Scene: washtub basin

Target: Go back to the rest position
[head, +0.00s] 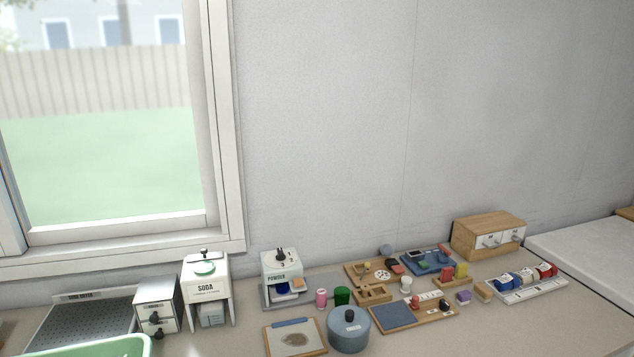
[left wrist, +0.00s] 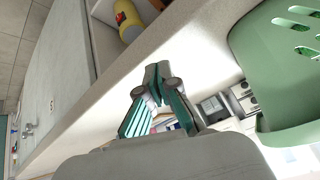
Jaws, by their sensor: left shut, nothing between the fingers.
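My left gripper (left wrist: 157,84) shows in the left wrist view, with its fingertips together and nothing between them. It hangs in free space in front of the counter edge, beside the green basin (left wrist: 270,75), and touches nothing that I can see. Neither gripper shows in the head view. My right gripper is in no view.
The head view shows the basin (head: 95,348) at lower left, then a soda dispenser (head: 205,290), a powder dispenser (head: 281,266), a blue-grey pot (head: 348,333), wooden trays with small parts and a wooden drawer box (head: 489,232). A window (head: 110,120) is behind.

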